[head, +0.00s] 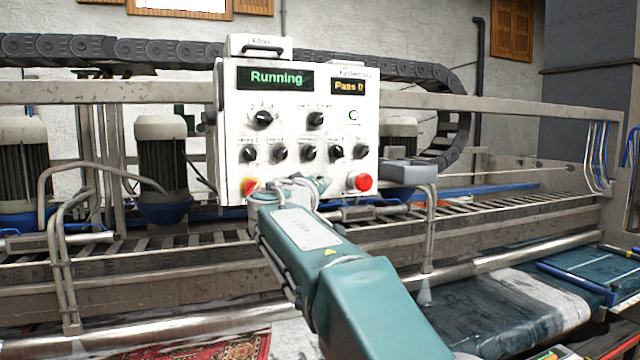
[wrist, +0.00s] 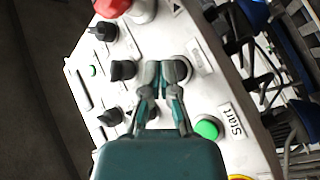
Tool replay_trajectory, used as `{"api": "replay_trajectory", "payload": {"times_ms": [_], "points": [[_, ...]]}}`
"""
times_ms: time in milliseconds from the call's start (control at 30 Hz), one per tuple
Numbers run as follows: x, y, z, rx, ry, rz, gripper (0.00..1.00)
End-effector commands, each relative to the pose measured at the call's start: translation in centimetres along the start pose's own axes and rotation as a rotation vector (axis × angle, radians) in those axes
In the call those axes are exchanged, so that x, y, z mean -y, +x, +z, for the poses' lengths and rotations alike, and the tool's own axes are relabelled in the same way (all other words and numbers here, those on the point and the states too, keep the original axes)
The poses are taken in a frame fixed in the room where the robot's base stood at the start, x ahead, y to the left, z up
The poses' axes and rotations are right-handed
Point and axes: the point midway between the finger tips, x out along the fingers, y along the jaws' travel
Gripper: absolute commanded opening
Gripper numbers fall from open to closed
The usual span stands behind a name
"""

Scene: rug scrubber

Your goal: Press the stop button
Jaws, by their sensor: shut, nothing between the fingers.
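The white control panel (head: 300,115) reads "Running". A red button (head: 363,182) is at its lower right; a red button with yellow (head: 250,187) is at its lower left. My gripper (head: 312,186) is shut and empty at the panel's lower edge, hiding part of the bottom row. In the wrist view my fingertips (wrist: 161,72) lie over the panel face, beside a dark round button (wrist: 183,69) with an unreadable label. Whether they touch it I cannot tell. The green button (wrist: 207,130) labelled "Start" is lower right of them; the red button (wrist: 110,8) is above.
Several dark knobs (head: 309,153) stick out above the bottom row, and some are close to my fingers in the wrist view. A roller conveyor frame (head: 510,205) runs behind and below the panel. A grey box (head: 408,172) stands at its right.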

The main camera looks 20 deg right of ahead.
Motion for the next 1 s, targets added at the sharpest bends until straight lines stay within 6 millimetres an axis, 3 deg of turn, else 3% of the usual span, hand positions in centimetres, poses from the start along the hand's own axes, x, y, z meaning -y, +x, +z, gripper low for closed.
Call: {"api": "replay_trajectory", "payload": {"times_ms": [1000], "points": [[0.15,0.55,-0.42,0.0,0.0,0.0,0.0]]}}
